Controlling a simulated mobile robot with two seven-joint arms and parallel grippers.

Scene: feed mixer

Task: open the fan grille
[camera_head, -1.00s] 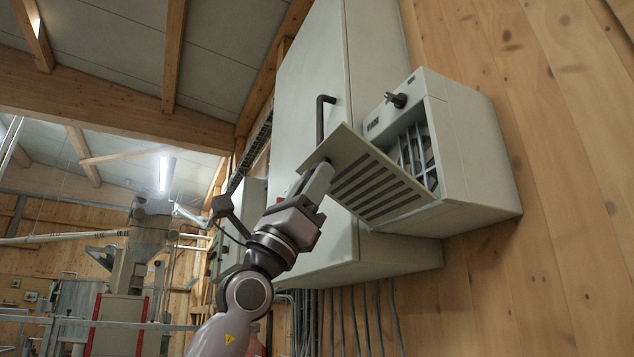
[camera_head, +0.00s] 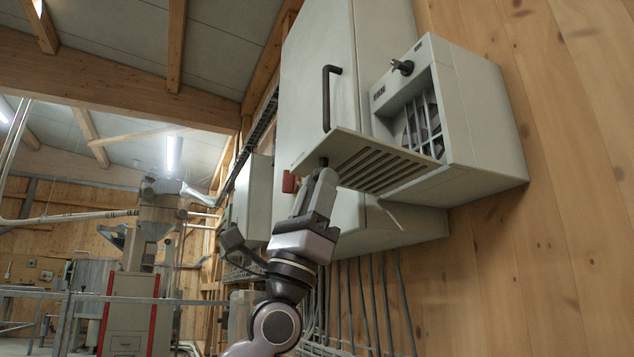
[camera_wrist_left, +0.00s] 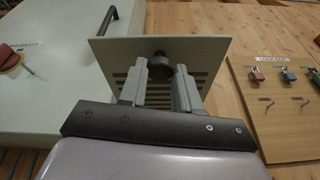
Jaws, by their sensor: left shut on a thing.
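The fan grille (camera_head: 378,164) is a pale slatted flap on the front of the grey fan box (camera_head: 487,120). It is swung down and open, close to level, and bares the box's opening with a fan (camera_head: 421,122) behind bars. My left gripper (camera_head: 322,168) is at the flap's outer edge from below, shut on a small dark knob. In the left wrist view the knob (camera_wrist_left: 160,60) sits between the two fingers, with the grille plate (camera_wrist_left: 210,55) behind it. My right gripper does not show.
A large grey cabinet (camera_head: 300,90) with a dark bar handle (camera_head: 327,98) stands left of the fan box, close to my gripper. A red knob (camera_head: 290,182) is on its side. A lock-out board (camera_wrist_left: 285,100) shows in the wrist view. Cables run below the cabinet.

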